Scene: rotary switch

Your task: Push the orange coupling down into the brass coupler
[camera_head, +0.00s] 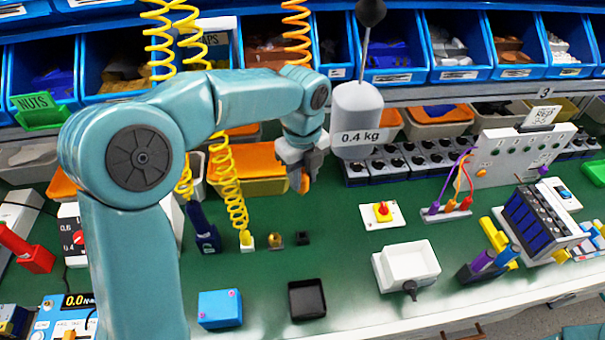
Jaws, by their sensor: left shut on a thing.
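My left gripper (303,176) hangs above the green bench, pointing down. It is shut on the orange coupling (305,182), of which only a small orange part shows between the fingers. The small brass coupler (275,239) stands on the bench below and slightly left of the gripper in the picture. The coupling is apart from it and well above it. An orange coiled hose (297,30) hangs behind my left arm; its lower end is hidden. My right gripper is not in view.
A yellow coiled hose ends at a yellow plug (246,239) left of the brass coupler, and a small black block (303,238) stands right of it. A grey 0.4 kg weight (356,115) hangs right of the gripper. A black tray (307,299) and blue box (219,308) are in front.

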